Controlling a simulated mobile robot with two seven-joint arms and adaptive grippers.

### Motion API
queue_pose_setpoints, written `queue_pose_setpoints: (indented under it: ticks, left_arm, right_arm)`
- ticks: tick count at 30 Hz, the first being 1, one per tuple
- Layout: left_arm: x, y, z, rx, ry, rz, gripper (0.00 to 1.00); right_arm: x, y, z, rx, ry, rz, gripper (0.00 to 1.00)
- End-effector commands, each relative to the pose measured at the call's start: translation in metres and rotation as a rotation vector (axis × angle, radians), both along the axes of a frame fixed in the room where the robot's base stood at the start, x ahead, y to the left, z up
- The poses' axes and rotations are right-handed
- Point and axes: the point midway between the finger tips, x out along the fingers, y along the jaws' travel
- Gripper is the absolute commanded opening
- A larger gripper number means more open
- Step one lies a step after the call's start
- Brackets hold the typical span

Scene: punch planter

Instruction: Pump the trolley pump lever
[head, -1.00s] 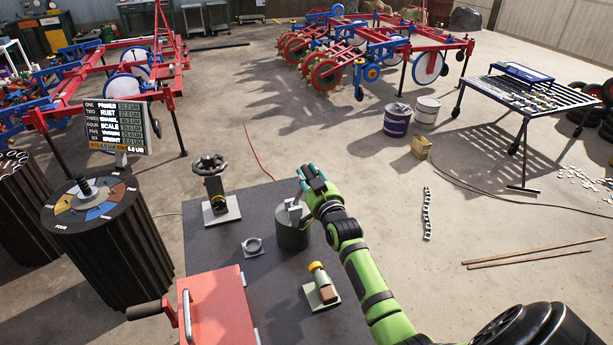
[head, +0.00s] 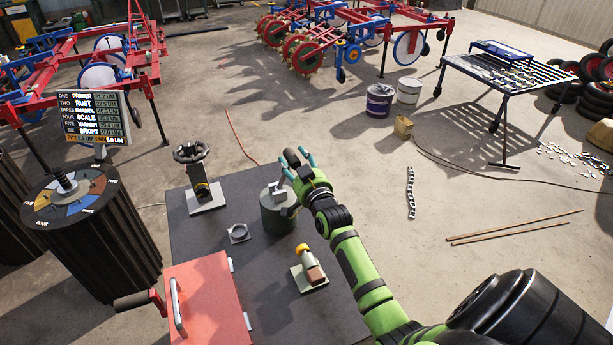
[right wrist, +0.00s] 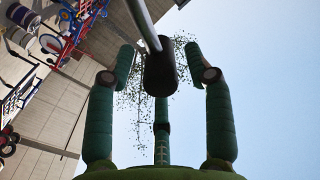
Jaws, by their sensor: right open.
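My right gripper (head: 299,162) is open, its teal fingers spread above and just behind the dark green cylinder (head: 278,216) on the dark trolley top (head: 205,234). A grey fitting (head: 277,191) sits on the cylinder. In the right wrist view a pale metal rod with a dark grip (right wrist: 160,74) lies between the spread fingers (right wrist: 160,68). It looks like the pump lever; the fingers show gaps on both sides of the grip. In the head view this grip cannot be told apart behind my gripper. My left gripper is not in view.
A black drum (head: 95,245) stands left.

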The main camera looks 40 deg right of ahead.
Motion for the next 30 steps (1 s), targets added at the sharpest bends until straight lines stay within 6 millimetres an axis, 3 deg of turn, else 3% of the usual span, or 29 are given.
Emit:
queue_pose_setpoints:
  ticks: [9, 13, 18, 30]
  left_arm:
    - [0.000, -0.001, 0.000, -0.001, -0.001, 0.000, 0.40]
    - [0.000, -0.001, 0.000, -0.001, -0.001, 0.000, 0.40]
    - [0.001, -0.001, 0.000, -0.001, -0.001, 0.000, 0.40]
    - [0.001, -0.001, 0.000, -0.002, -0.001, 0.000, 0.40]
  right_arm:
    - [-0.065, 0.015, 0.000, -0.001, 0.000, -0.002, 0.52]
    - [-0.084, 0.020, 0.000, 0.000, -0.001, -0.002, 0.52]
    - [-0.095, 0.022, 0.001, -0.001, -0.002, -0.003, 0.52]
    - [-0.096, 0.023, 0.001, -0.001, -0.003, -0.003, 0.52]
